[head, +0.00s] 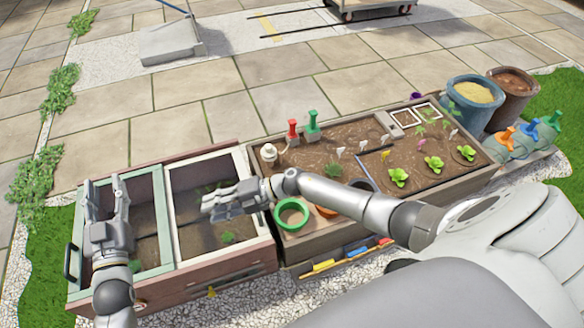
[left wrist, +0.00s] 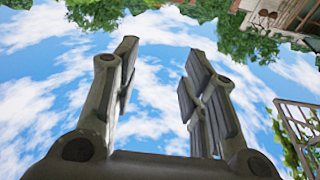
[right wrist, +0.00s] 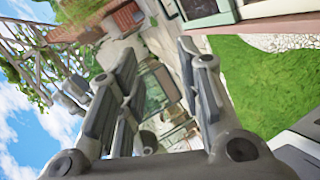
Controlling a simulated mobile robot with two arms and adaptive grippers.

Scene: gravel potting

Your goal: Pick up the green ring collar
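The green ring collar (head: 292,227) lies at the near left corner of the planter bed in the head view, its hole facing up. My right gripper (head: 207,205) is left of the collar, above the right-hand cold frame, with its fingers pointing left and away from it. Its fingers are apart and empty in the right wrist view (right wrist: 160,75). My left gripper (head: 104,192) is over the left-hand cold frame, pointing up. Its fingers are apart with only sky between them in the left wrist view (left wrist: 157,60). The collar is not seen in either wrist view.
An orange ring (head: 325,212) and a dark ring (head: 362,185) are close right of the collar, partly under my right forearm. A white bottle (head: 268,153), a red tool (head: 293,130) and a green tool (head: 312,124) stand behind. Seedlings (head: 399,177) grow to the right.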

